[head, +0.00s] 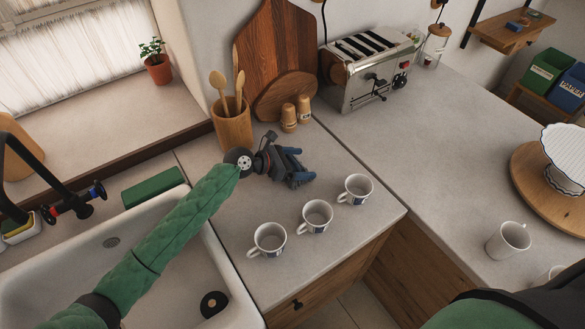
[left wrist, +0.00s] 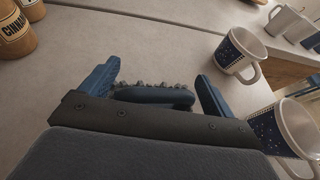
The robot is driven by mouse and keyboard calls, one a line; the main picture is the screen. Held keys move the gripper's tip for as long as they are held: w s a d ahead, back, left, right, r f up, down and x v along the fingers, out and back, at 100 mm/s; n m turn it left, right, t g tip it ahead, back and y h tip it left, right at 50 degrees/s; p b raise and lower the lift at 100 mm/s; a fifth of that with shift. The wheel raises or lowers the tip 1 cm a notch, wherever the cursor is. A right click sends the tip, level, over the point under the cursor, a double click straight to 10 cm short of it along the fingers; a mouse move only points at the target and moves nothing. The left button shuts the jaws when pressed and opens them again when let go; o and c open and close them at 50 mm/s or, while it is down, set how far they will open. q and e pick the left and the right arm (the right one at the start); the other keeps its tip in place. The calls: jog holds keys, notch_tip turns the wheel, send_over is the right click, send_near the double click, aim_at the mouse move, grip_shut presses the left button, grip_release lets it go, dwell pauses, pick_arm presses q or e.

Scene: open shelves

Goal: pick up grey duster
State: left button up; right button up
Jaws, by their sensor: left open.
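In the left wrist view, a duster (left wrist: 152,97) with a smooth dark body and a bumpy grey edge lies between the two blue fingers of my left gripper (left wrist: 158,72). The fingers are spread, with gaps on both sides of it. In the head view my left gripper (head: 304,164) is low over the counter, behind the row of mugs. The duster is largely hidden by the gripper there. My right gripper is not in view.
Three mugs (head: 317,216) stand along the counter's front. Cork-topped jars (head: 289,118), a utensil pot (head: 233,127) and cutting boards (head: 268,50) stand behind the gripper. A toaster (head: 367,72) is behind right. The sink (head: 165,285) is left.

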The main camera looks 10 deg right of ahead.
pick_arm(q)
jog(key=c, duration=1)
jog(key=shift+o, duration=0.2)
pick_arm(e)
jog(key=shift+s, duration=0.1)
pick_arm(q)
jog(key=shift+r, duration=0.25)
notch_tip(320, 180, up, 10)
jog(key=b, duration=0.3)
jog(key=shift+f, duration=0.25)
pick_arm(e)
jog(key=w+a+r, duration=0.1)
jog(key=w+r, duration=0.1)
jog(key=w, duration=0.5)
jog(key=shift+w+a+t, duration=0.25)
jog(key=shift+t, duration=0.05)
